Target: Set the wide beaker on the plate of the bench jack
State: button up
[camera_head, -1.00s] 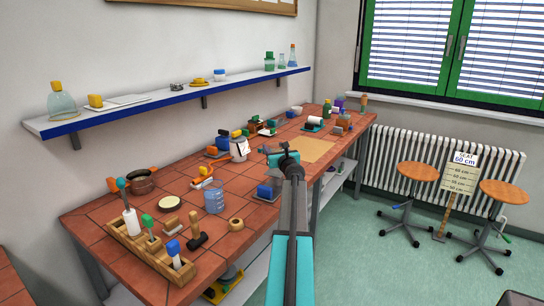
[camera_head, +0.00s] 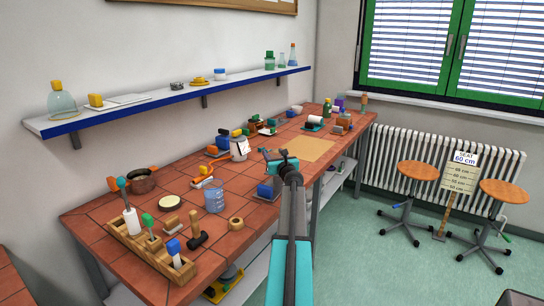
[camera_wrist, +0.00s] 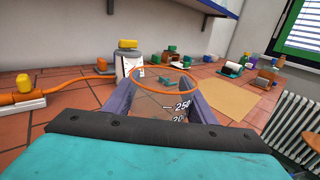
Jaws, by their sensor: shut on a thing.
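In the wrist view a clear, wide beaker (camera_wrist: 182,106) with an orange rim and a 250 mark stands between the two fingers of my gripper (camera_wrist: 162,95), which is shut on it. The rim is near the fingertips and the glass is see-through. In the head view my gripper (camera_head: 277,160) is over the right part of the tiled bench; the held beaker is too small to make out there. A blue-tinted beaker (camera_head: 214,201) stands on the bench to the left. I cannot pick out the bench jack for certain in either view.
A wooden rack (camera_head: 128,240) with tools is at the near left. A tan mat (camera_head: 306,149) lies bare at the right. A wall shelf (camera_head: 180,96) overhangs the back.

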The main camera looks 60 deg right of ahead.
jog(key=shift+f, duration=0.1)
jog(key=o, duration=1.1)
jog(key=shift+o, duration=0.2)
jog(key=shift+a+r, duration=0.1)
jog(key=shift+r, duration=0.1)
jog(key=b+v, duration=0.1)
jog(key=v, duration=1.1)
jog(key=shift+b, duration=0.35)
jog(key=shift+f, duration=0.1)
